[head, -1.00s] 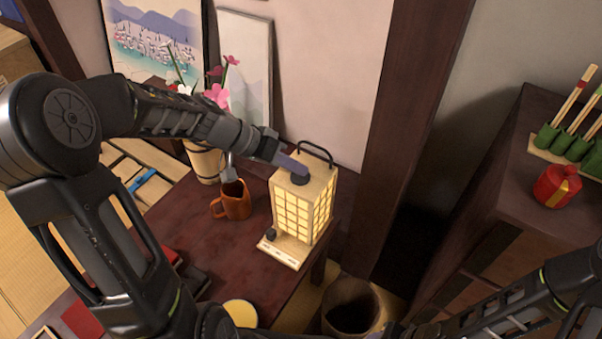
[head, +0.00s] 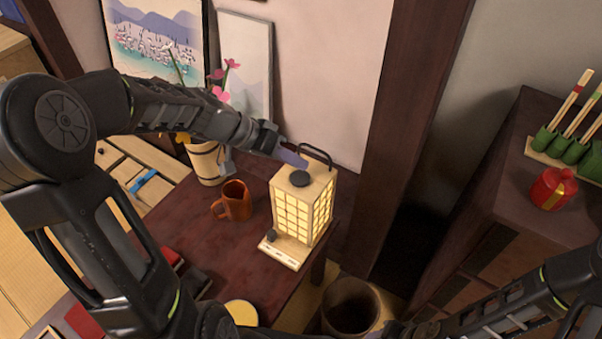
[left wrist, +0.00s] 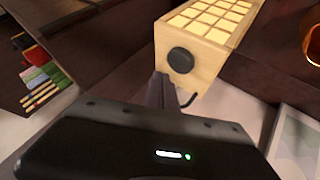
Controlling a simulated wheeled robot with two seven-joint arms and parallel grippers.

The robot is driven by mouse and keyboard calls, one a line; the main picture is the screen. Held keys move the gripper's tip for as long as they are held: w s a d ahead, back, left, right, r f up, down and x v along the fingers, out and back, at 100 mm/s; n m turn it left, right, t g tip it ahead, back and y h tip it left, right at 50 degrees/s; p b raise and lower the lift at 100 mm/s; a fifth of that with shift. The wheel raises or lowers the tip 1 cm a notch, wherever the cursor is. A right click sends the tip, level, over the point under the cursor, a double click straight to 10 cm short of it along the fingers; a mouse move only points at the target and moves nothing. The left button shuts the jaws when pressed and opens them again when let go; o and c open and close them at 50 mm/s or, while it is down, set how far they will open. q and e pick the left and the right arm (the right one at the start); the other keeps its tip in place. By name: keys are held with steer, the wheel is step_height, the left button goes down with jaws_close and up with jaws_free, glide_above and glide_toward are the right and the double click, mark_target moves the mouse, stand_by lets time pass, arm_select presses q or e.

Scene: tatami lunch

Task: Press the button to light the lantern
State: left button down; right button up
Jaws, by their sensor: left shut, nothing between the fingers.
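The lantern (head: 300,213) is a pale wooden box with glowing grid panes, standing upright at the right end of the dark red table. A round black button (head: 300,179) is on its top, beside a black handle (head: 317,154). My left gripper (head: 297,161) is shut and empty, just behind and above the lantern's top, apart from the button. In the left wrist view the shut fingers (left wrist: 161,92) are beside the lantern's top, and the button (left wrist: 181,60) is uncovered. My right gripper is not in view; only part of that arm shows.
An orange mug (head: 234,201) stands left of the lantern. A flower vase (head: 205,162) and leaning pictures (head: 245,65) are behind. A round bin (head: 350,306) is on the floor below. A dark cabinet (head: 500,190) at right holds a red pot (head: 552,188).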

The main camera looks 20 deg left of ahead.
mark_target(296, 177)
arm_select(q)
steer(key=shift+r+p, duration=0.95)
steer(key=shift+r, duration=1.4)
